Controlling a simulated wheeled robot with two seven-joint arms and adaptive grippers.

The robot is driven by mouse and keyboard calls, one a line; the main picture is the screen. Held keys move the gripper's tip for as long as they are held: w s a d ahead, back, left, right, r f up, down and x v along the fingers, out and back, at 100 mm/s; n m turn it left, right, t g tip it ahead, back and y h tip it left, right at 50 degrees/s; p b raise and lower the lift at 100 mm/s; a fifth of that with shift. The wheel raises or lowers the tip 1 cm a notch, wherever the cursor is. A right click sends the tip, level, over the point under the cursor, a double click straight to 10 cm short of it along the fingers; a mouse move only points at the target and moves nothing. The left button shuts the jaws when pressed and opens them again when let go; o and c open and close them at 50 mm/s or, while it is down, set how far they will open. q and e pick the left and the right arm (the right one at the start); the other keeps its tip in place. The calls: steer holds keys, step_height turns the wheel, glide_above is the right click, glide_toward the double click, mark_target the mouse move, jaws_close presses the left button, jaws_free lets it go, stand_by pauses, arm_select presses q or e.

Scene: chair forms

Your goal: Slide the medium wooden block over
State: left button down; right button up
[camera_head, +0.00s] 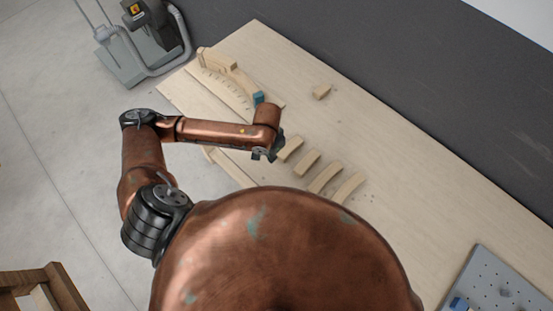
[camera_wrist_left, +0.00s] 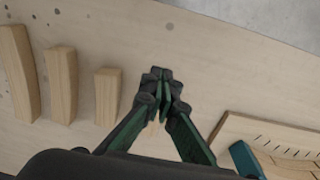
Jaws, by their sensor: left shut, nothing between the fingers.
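Several pale wooden blocks stand in a graded row on the table. The medium wooden block (camera_head: 307,161) appears to be second from my gripper in the head view; in the left wrist view it (camera_wrist_left: 60,83) lies between a shorter block (camera_wrist_left: 107,96) and a longer curved one (camera_wrist_left: 20,72). My left gripper (camera_wrist_left: 160,78) is shut and empty, beside the shortest block and apart from it. In the head view the gripper (camera_head: 265,155) is partly hidden under its own wrist. My right gripper is not in view.
The wooden table (camera_head: 400,170) has free room right of the row. A curved wooden form (camera_head: 222,75) with a blue block (camera_head: 258,98) stands at the back left. A grey perforated board (camera_head: 495,285) is at lower right.

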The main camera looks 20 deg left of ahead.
mark_target(276, 163)
arm_select(q)
steer(key=f, duration=0.6)
steer(key=a+f, duration=0.1)
steer(key=f, duration=0.2)
steer(key=shift+f, duration=0.25)
steer(key=shift+w+d+f+p, duration=0.1)
steer(key=shift+w+d+p, duration=0.2)
steer(key=shift+w, duration=0.65)
steer(key=shift+w+d+p, duration=0.2)
steer(key=shift+w+d, duration=0.15)
steer(key=shift+w, duration=0.55)
